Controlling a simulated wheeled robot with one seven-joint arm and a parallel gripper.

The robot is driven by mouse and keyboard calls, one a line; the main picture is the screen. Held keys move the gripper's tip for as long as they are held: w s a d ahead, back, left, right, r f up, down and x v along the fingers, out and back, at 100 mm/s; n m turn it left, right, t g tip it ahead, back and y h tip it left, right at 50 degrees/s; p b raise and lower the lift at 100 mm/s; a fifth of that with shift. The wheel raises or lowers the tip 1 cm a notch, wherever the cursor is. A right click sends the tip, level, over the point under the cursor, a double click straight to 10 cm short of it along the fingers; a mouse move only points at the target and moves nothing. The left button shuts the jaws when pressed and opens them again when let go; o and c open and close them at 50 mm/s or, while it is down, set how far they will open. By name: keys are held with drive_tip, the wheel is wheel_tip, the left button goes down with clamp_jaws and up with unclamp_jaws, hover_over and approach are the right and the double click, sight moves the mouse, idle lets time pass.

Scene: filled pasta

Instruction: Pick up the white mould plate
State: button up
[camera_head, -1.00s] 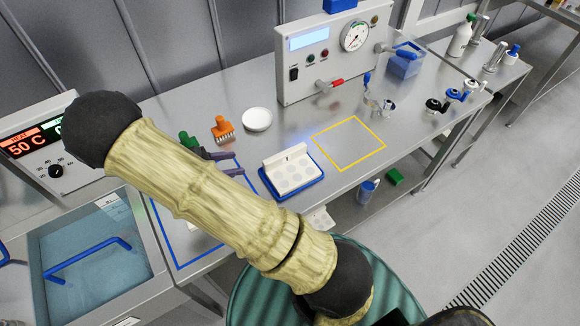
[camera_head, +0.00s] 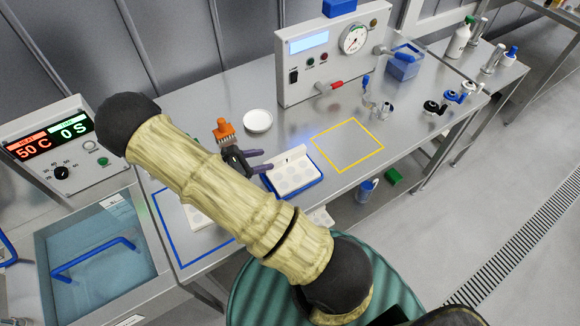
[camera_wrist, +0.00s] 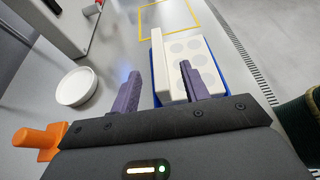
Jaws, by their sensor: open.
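The white mould plate (camera_head: 297,178), with round recesses and a raised white ridge along its far side, lies in a blue tray (camera_head: 302,192) on the steel table. In the wrist view the plate (camera_wrist: 181,60) and its upright ridge (camera_wrist: 159,62) are ahead of my gripper (camera_wrist: 160,88). My gripper is open and empty. One finger is on the left of the ridge and the other overlaps the recessed face in that view. In the head view my gripper (camera_head: 264,161) is at the plate's left end. I cannot tell whether the fingers touch it.
An orange-handled brush (camera_head: 224,131) and a white bowl (camera_head: 257,121) stand close behind my gripper. A gauge machine (camera_head: 330,55) is at the back. Another recessed white plate (camera_head: 196,216) is partly hidden by my arm. The yellow-outlined area (camera_head: 347,170) is empty.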

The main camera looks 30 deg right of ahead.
sight(284, 155)
drive_tip(key=shift+x, duration=1.35)
drive_tip(key=shift+d+p, duration=0.15)
drive_tip(key=shift+p, duration=0.2)
drive_tip(key=shift+d+f, duration=0.1)
drive_tip(key=shift+d, duration=0.15)
drive_tip(key=x, duration=0.1)
drive_tip(key=p+x, duration=0.1)
drive_tip(key=x, duration=0.1)
drive_tip(key=p+x, duration=0.1)
drive_tip(key=shift+w+d+f, duration=0.15)
drive_tip(key=shift+w+f, duration=0.1)
drive_tip(key=shift+f, duration=0.05)
drive_tip(key=shift+c, duration=0.4)
clamp_jaws()
